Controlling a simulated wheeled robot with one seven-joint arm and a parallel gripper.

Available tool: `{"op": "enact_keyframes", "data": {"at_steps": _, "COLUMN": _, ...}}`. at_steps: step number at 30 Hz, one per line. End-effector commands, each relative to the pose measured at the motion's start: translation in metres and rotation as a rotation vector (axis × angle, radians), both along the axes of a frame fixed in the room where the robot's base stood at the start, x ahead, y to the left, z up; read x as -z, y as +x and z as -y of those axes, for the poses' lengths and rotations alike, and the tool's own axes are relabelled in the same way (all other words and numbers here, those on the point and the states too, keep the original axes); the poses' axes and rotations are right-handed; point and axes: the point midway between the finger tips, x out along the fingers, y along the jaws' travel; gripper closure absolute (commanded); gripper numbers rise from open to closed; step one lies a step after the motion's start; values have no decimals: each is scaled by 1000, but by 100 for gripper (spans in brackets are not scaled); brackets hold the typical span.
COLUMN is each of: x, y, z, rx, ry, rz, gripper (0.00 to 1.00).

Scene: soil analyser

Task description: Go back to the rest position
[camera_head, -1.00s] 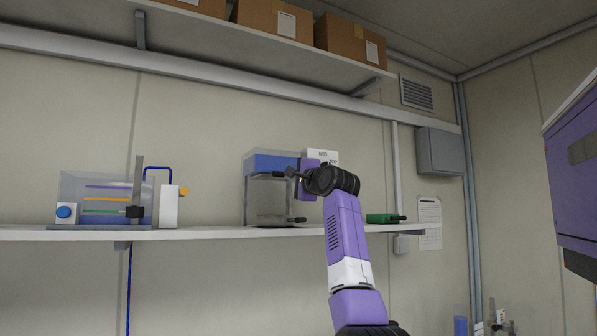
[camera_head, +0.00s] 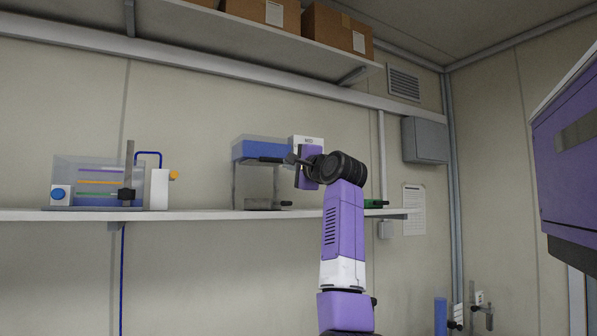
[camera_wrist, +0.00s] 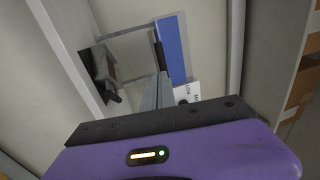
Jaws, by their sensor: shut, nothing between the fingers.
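My gripper (camera_head: 290,159) is at the end of my purple and black arm, raised in front of the shelf, pointing left in the head view. In the wrist view its narrow fingers (camera_wrist: 160,75) are together with nothing between them.
The shelf (camera_head: 190,215) also holds a clear tank with coloured lines (camera_head: 90,175), a white unit with an orange knob (camera_head: 160,188), and a green item (camera_head: 373,203). Cardboard boxes (camera_head: 335,30) stand on the upper shelf. A purple machine (camera_head: 565,160) is at the right.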

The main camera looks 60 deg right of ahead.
Motion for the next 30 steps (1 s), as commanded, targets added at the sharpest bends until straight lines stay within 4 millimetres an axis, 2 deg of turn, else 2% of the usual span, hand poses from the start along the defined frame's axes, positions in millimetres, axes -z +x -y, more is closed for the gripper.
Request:
{"op": "enact_keyframes", "data": {"at_steps": 3, "x": 6, "y": -18, "z": -11, "rx": 1, "ry": -3, "rz": 4, "gripper": 100}}
{"op": "enact_keyframes", "data": {"at_steps": 9, "x": 8, "y": -36, "z": -22, "rx": 1, "ry": -2, "rz": 2, "gripper": 100}}
{"op": "enact_keyframes", "data": {"at_steps": 22, "x": 7, "y": -40, "z": -24, "rx": 7, "ry": -24, "rz": -9, "gripper": 100}}
{"op": "enact_keyframes", "data": {"at_steps": 26, "x": -11, "y": -49, "z": -22, "rx": 59, "ry": -143, "rz": 5, "gripper": 100}}
{"op": "enact_keyframes", "data": {"at_steps": 29, "x": -40, "y": -70, "z": -26, "rx": 139, "ry": -285, "rz": 43, "gripper": 100}}
{"op": "enact_keyframes", "data": {"at_steps": 30, "x": -43, "y": -77, "z": -26, "rx": 183, "ry": -346, "rz": 50, "gripper": 100}}
